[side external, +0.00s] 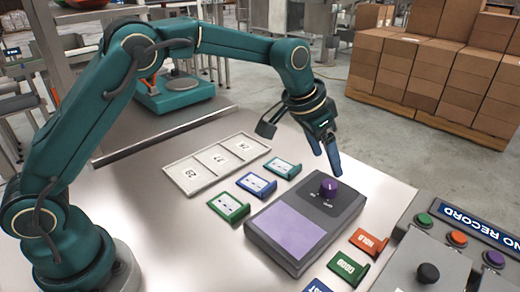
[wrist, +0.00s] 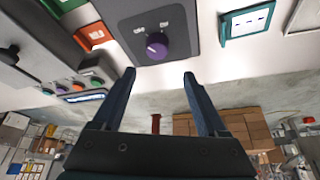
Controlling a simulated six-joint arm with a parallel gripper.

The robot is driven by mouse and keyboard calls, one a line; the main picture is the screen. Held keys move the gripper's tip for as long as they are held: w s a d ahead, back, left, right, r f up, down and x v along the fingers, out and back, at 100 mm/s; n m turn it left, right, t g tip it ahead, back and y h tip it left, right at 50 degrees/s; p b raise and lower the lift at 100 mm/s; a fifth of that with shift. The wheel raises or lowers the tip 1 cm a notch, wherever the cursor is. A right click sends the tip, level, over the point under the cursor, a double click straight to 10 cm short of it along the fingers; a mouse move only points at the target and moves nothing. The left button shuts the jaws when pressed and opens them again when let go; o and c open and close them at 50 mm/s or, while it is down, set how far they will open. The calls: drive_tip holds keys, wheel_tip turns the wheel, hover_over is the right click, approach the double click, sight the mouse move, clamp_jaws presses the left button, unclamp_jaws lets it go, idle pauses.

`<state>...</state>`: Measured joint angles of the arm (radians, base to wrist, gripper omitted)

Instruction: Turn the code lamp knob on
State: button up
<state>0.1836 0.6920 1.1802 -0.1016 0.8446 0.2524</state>
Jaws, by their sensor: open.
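The code lamp is a dark grey box (side external: 262,238) with a flat purple panel (side external: 285,231) on the table. Its purple knob (side external: 328,188) stands on the box's far end and also shows in the wrist view (wrist: 157,45), with small white marks beside it too small to read. My gripper (side external: 328,160) is open and empty, above and just beyond the knob. In the wrist view the two fingers (wrist: 158,75) point towards the box, with the knob ahead between their lines and apart from both.
Teal, blue and green cards (side external: 256,184) lie left of the box, by a three-part tray (side external: 216,161). Orange (side external: 369,241) and green (side external: 347,267) tags lie right. A button console (side external: 430,255) stands at the right. A teal scale (side external: 175,92) is behind.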

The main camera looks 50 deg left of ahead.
sight(330, 184)
drive_tip(key=shift+s+d+f+g, duration=0.1)
drive_tip(key=shift+f+g, duration=0.05)
drive_tip(key=shift+f, duration=0.45)
drive_tip(key=shift+s+d+f+g, duration=0.1)
drive_tip(key=shift+f+g, duration=0.05)
drive_tip(key=shift+f, duration=0.4)
drive_tip(key=shift+x, duration=2.3)
drive_tip(key=shift+c, duration=0.3)
clamp_jaws()
drive_tip(key=shift+m, duration=0.4)
drive_tip(key=m, duration=0.2)
drive_tip(key=m+g+h, duration=0.1)
drive_tip(key=m, duration=0.1)
drive_tip(key=shift+w+a+m+h, duration=0.2)
drive_tip(key=shift+m+h, duration=0.1)
drive_tip(key=shift+m+g+h, duration=0.3)
drive_tip(key=shift+m+g, duration=0.1)
drive_tip(key=shift+m, duration=0.9)
drive_tip(key=shift+r+m+g, duration=0.1)
drive_tip(key=shift+m+g, duration=0.2)
drive_tip(key=shift+m, duration=0.5)
